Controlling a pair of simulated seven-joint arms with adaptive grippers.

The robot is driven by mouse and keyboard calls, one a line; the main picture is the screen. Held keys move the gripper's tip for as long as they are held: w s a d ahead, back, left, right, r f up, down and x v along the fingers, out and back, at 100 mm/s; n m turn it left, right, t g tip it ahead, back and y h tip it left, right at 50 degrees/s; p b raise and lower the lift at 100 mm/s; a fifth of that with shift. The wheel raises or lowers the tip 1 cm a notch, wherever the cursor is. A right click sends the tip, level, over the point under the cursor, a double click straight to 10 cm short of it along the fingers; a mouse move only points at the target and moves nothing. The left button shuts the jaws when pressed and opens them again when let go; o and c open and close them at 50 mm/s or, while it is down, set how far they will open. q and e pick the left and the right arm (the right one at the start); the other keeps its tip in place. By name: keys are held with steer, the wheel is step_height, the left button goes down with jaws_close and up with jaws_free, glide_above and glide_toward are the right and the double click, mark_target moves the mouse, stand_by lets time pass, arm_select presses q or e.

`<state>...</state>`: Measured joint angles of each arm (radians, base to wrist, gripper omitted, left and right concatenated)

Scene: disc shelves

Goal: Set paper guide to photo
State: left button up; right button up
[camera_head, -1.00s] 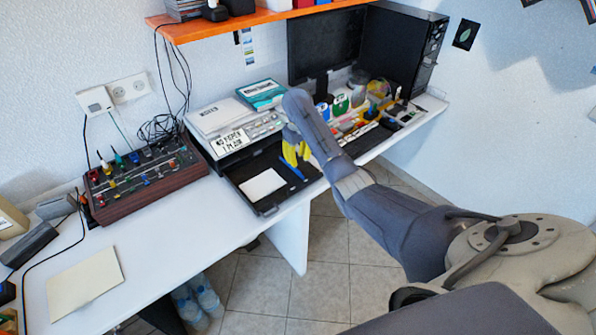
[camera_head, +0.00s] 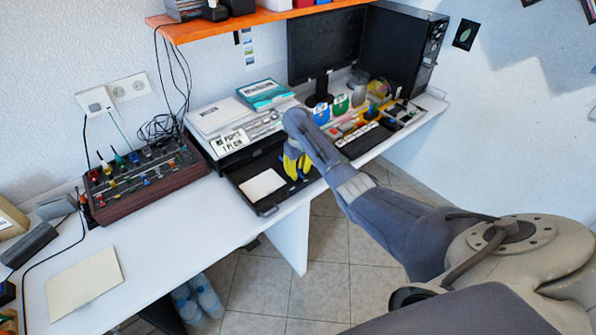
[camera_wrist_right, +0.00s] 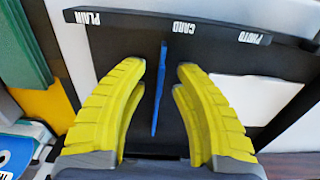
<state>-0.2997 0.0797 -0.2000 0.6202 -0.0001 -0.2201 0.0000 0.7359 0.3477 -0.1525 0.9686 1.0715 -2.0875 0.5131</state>
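The paper guide is a thin blue upright piece (camera_wrist_right: 159,90) in the right wrist view, standing on the black tray (camera_wrist_right: 170,17). The tray's edge carries the labels PLAIN, CARD and PHOTO; the guide's far end is just left of CARD. My right gripper (camera_wrist_right: 160,70) is open, with one yellow finger on each side of the guide and visible gaps between. In the head view my right gripper (camera_head: 297,165) is low over the pulled-out tray (camera_head: 268,207) of the printer (camera_head: 233,139); the guide is mostly hidden there. My left gripper is not in view.
A white sheet (camera_head: 261,185) lies in the tray, left of my right gripper. A keyboard (camera_head: 364,141) and small items lie to the right. A box of coloured knobs (camera_head: 150,195) stands to the left.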

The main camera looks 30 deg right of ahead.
mark_target(283, 183)
jaws_close()
steer(key=a, duration=0.4)
steer(key=s+a, duration=0.1)
steer(key=a, duration=0.2)
stand_by(0.3)
steer(key=shift+c, duration=0.3)
jaws_free()
steer(key=shift+w, duration=0.1)
step_height(283, 183, up, 12)
stand_by(0.5)
